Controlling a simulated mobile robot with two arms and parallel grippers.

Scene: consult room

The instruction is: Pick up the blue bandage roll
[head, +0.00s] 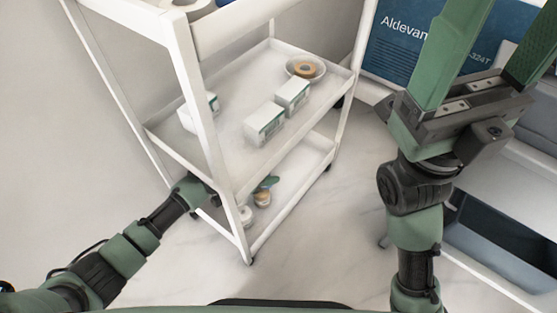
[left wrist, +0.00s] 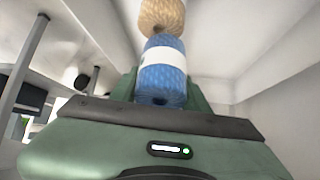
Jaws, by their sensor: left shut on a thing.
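The blue bandage roll (left wrist: 163,78), with a white band around it, stands out between the fingers of my left gripper (left wrist: 160,98) in the left wrist view. The gripper is shut on it. A tan roll (left wrist: 162,15) shows just beyond its far end. In the head view my left arm reaches in at the bottom shelf of the white cart, and a green finger of the left gripper (head: 266,183) shows beside a small tan roll (head: 262,198). I cannot make out the blue roll there. My right gripper (head: 492,55) is raised at the upper right, open and empty.
The white cart (head: 205,130) has posts and shelf rims close around my left arm. Its middle shelf holds several white boxes (head: 264,124) and a bowl (head: 306,69) with a tan roll. A blue poster (head: 400,45) stands behind. The floor (head: 325,240) before the cart is clear.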

